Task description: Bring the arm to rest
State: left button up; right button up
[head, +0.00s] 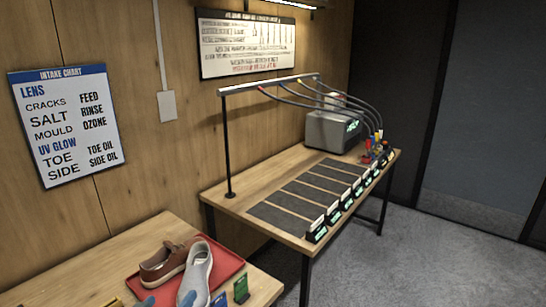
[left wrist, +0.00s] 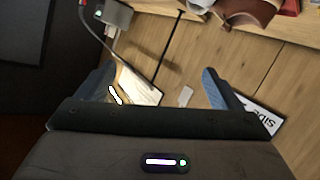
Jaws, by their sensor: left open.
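My left gripper (left wrist: 158,70) is open in the left wrist view, with its two blue fingers wide apart and nothing between them. In the head view only a blue fingertip (head: 147,301) seems to show at the bottom edge, near the shoes. A brown shoe (head: 163,266) and a pale grey shoe (head: 197,276) sit on a red tray (head: 232,261) on the near table. The brown shoe also shows at the top of the left wrist view (left wrist: 245,12), apart from the fingers. My right gripper is not in view.
A green item (head: 241,288) and a blue item (head: 218,299) stand by the tray. A second table (head: 235,203) holds dark mats, small display stands, a grey machine (head: 333,130) and a black post (head: 227,145) with an overhead bar. Grey floor (head: 410,255) lies open at right.

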pick_arm(q)
jog(key=s+a+f+m+g+y, duration=0.2)
jog(key=s+f+g, duration=0.3)
jog(key=s+f, duration=0.55)
jog(key=s+a+f+m+g+y, duration=0.1)
jog(key=s+a+f+g, duration=0.2)
jog(key=s+f+g, duration=0.75)
jog(key=s+a+f+t+b, duration=0.1)
jog(key=s+f+t+b, duration=0.15)
jog(key=f, duration=1.35)
jog(key=s+a+f+t+b, duration=0.1)
jog(key=f+b, duration=0.2)
jog(key=f, duration=1.3)
jog(key=s+f+b, duration=0.2)
jog(key=s+f, duration=0.7)
jog(key=f, duration=0.3)
jog(key=s+a+f+g+b, duration=0.1)
jog(key=s+f+b, duration=0.1)
jog(key=s+f, duration=0.7)
notch_tip(320, 180, down, 4)
jog(key=shift+a+r+n, duration=0.1)
jog(key=shift+a+n, duration=0.15)
jog(key=shift+n, duration=0.05)
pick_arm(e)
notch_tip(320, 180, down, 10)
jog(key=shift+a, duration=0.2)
pick_arm(q)
jog(key=shift+s, duration=0.1)
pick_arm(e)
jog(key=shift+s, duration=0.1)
